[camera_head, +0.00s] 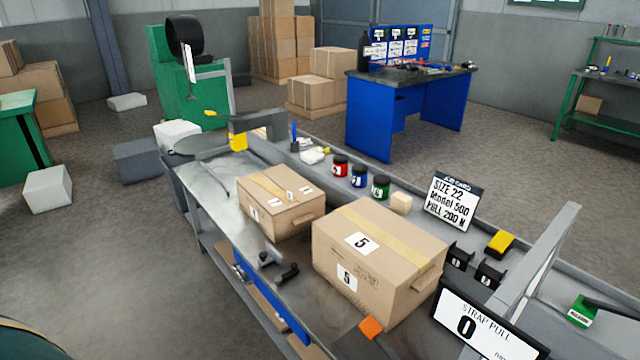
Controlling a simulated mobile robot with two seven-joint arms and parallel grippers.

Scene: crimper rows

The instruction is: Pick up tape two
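No thing is plainly readable as tape two. A row of three small round items with dark tops and white labels stands at the back of the workbench: a red one (340,166), a blue one (359,176) and a green one (380,187). Their label marks are too small to read surely. Two black holders with white marks, a left one (459,257) and a right one (488,273), stand right of the large carton. Neither of my grippers shows in the head view.
A large carton marked 5 (375,262) and a smaller carton (281,202) fill the bench middle. A black-handled tool (280,267) lies at the front edge. A size sign (452,203), a strap pull display (487,325) and a grey upright (540,265) stand at the right.

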